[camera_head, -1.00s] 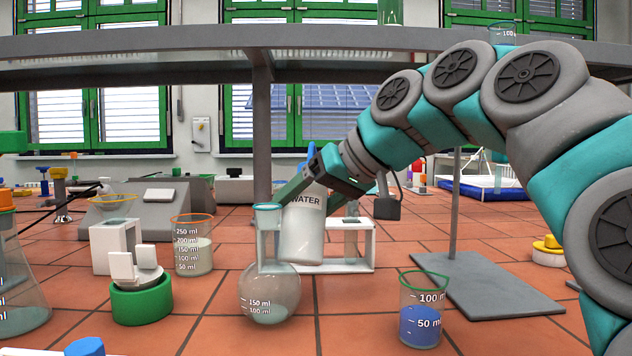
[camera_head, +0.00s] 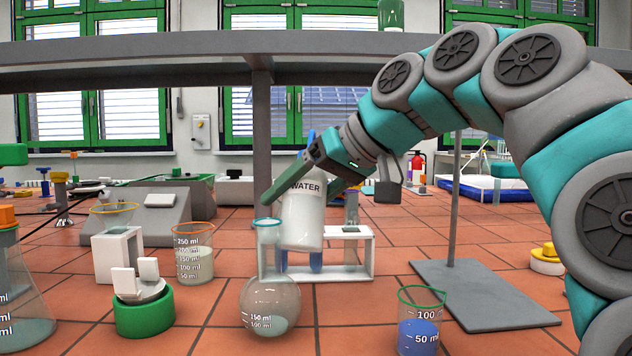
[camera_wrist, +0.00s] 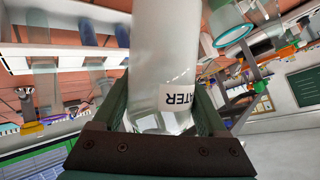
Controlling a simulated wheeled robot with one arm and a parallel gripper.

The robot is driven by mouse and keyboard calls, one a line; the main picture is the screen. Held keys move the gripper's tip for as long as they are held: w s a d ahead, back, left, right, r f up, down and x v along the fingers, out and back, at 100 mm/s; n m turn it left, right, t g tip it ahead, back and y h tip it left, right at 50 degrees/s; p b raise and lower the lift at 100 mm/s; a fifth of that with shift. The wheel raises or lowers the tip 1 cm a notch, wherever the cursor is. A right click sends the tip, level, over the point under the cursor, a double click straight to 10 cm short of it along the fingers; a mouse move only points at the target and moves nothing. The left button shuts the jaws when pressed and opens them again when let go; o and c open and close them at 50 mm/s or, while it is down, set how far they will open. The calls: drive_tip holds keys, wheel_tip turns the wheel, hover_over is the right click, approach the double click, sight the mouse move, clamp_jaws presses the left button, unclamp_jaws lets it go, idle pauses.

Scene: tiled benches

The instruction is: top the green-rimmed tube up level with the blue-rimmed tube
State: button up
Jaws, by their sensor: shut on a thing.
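My gripper (camera_head: 318,172) is shut on the white WATER bottle (camera_head: 302,222), near its upper part. The bottle hangs slightly tilted above the bench and fills the middle of the wrist view (camera_wrist: 165,60). Behind it stands a white rack (camera_head: 368,258) with a clear tube (camera_head: 351,215) at its right. A blue upright shape (camera_head: 316,262) shows partly behind the bottle; I cannot tell whether it is a tube. Rack tubes also seem to show at the left of the wrist view, blurred. I cannot make out the tubes' rim colours or levels.
A teal-rimmed round flask (camera_head: 270,300) stands just in front of the bottle. A green-rimmed beaker (camera_head: 419,325) with blue liquid is at right front. An orange-rimmed beaker (camera_head: 194,255) and a green-based holder (camera_head: 143,312) are left. A stand base (camera_head: 480,295) lies right. A shelf (camera_head: 160,62) spans above.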

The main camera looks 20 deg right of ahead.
wheel_tip(320, 180, up, 4)
drive_tip(key=shift+f+p, duration=0.15)
drive_tip(key=shift+p, duration=0.9)
drive_tip(key=shift+r, duration=1.65)
drive_tip(key=shift+s+r, duration=0.1)
drive_tip(key=shift+r, duration=0.25)
drive_tip(key=shift+s+d+r, duration=0.1)
drive_tip(key=shift+s+r, duration=0.3)
drive_tip(key=shift+s, duration=0.1)
drive_tip(key=shift+w+f, duration=0.1)
drive_tip(key=shift+f, duration=0.05)
